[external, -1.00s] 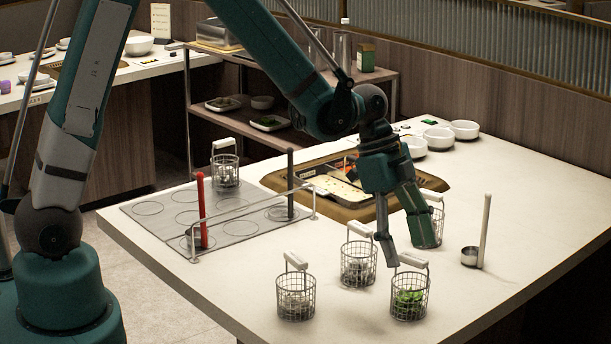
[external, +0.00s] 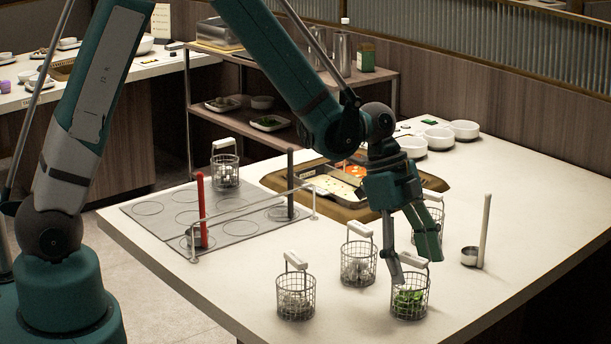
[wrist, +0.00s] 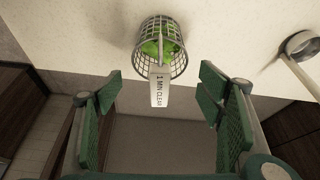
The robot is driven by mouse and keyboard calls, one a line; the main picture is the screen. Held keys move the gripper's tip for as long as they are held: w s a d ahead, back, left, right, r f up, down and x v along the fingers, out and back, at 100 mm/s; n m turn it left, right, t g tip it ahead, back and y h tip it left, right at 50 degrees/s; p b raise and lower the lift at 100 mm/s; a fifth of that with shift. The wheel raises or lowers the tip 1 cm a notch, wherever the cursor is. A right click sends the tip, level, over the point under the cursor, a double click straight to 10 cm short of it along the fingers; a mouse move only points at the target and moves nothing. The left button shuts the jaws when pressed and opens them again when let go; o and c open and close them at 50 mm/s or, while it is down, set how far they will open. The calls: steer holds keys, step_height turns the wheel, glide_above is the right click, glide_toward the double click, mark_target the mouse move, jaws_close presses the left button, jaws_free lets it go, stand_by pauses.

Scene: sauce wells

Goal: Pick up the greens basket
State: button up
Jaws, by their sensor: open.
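The greens basket (external: 409,300) is a wire basket with green leaves inside and a white handle, standing upright near the front edge of the table. It also shows at the top middle of the wrist view (wrist: 161,48), with its labelled white handle (wrist: 160,86) pointing toward me. My gripper (external: 412,268) is open and empty, just above and behind the basket in the external view. In the wrist view its two green fingers (wrist: 165,100) are spread wide, with the handle lying between them in the picture. I cannot tell whether a finger touches the basket.
Other wire baskets stand close by: one at left (external: 296,297), one in the middle (external: 358,262), and one partly hidden behind my gripper (external: 437,215). A small cup with a tall white handle (external: 485,232) stands to the right. The burner plate (external: 150,208) lies at left.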

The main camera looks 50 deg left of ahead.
mark_target(419, 283)
steer(key=shift+f, duration=0.15)
steer(key=shift+b+x, duration=0.65)
steer(key=shift+x, duration=1.9)
steer(key=c, duration=1.2)
steer(key=shift+o, duration=0.2)
steer(key=shift+r+p, duration=1)
steer(key=shift+r, duration=4.05)
